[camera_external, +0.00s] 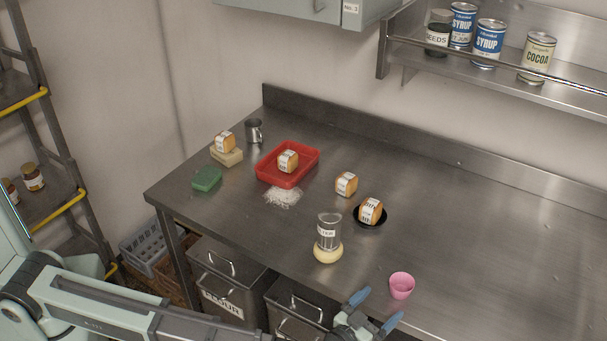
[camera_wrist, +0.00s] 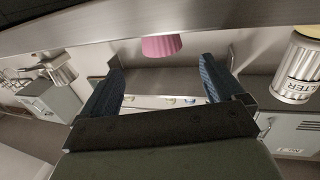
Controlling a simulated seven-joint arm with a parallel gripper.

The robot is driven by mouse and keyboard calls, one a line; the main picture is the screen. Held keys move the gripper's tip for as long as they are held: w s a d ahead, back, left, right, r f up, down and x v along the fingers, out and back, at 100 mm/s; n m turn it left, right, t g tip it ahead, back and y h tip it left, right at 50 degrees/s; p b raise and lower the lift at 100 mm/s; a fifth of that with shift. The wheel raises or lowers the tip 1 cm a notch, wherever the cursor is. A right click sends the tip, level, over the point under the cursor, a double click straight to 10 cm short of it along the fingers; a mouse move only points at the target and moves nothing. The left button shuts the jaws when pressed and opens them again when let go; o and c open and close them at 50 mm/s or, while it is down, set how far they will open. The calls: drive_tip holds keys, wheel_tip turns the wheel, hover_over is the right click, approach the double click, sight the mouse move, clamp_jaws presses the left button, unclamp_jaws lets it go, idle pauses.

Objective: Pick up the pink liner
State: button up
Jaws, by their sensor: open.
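The pink liner (camera_external: 401,286) is a small cup standing on the steel table near its front edge. It also shows in the wrist view (camera_wrist: 162,46), at the top centre, beyond and between the fingers. My gripper (camera_external: 375,310) is open, with its two blue fingertips just to the left of and in front of the liner, apart from it. In the wrist view my gripper (camera_wrist: 162,78) has nothing between its fingers.
A labelled jar (camera_external: 328,232) on a round yellow piece (camera_external: 328,253) stands left of the liner. A dark dish (camera_external: 380,221) bears a wrapped loaf (camera_external: 371,210). A red tray (camera_external: 268,174) is farther back. The table right of the liner is clear.

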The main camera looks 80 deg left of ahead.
sight(402, 283)
drive_tip(key=x, duration=1)
drive_tip(key=shift+s+a+r, duration=0.1)
drive_tip(key=shift+a+r, duration=0.05)
drive_tip(key=shift+c, duration=0.3)
drive_tip(key=c, duration=0.7)
